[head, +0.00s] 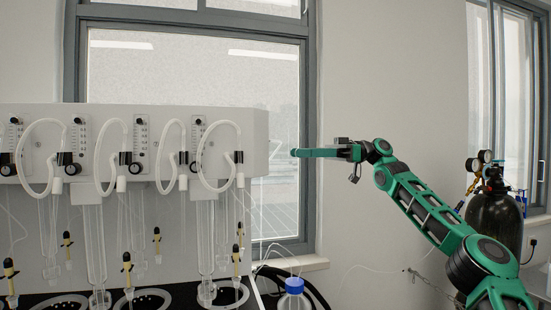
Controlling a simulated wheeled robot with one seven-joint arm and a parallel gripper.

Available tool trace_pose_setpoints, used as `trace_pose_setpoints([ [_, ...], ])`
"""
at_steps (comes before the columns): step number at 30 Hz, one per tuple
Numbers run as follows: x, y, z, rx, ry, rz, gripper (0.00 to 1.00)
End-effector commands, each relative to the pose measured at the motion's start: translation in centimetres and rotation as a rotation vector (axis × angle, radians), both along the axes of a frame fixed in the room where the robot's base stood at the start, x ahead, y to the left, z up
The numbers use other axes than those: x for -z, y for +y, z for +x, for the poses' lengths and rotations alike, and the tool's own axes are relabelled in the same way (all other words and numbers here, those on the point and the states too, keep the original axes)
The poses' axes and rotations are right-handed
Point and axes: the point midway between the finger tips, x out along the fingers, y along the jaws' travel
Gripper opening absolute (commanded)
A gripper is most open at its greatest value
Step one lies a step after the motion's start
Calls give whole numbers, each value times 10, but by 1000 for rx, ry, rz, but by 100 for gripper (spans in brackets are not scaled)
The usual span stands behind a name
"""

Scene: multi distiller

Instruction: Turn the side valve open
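The white distiller cabinet (225,120) fills the left of the head view. I cannot make out a side valve on its right side, which is seen almost edge-on. My gripper (295,153) is at the end of the green arm, to the right of the cabinet and in front of the window. It points left at the height of the cabinet's upper part, and a gap shows between its tip and the cabinet's right edge. It is seen from the side, so its finger opening is hidden. I see nothing held in it.
White hoses (237,135), glass tubes and black knobs line the cabinet's front. A blue-capped bottle (294,287) and black tubing stand below my gripper. A black gas cylinder (494,222) with gauges is chained at the right wall. The space around the gripper looks clear.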

Motion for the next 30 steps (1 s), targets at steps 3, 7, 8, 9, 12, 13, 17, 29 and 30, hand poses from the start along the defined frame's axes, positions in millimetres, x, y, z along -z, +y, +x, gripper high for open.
trace_pose_setpoints([
  [3,0,16,-5,2,-2,-3,22],
  [7,1,37,-9,6,-1,-3,22],
  [8,1,41,-10,6,-1,-3,22],
  [9,1,47,-11,7,0,-2,22],
  [12,1,61,-14,9,0,-3,22],
  [13,1,64,-15,8,0,-3,22],
  [17,0,75,-17,10,0,-1,22],
  [29,1,81,-18,10,0,-1,20],
  [30,1,81,-18,10,0,-1,10],
])
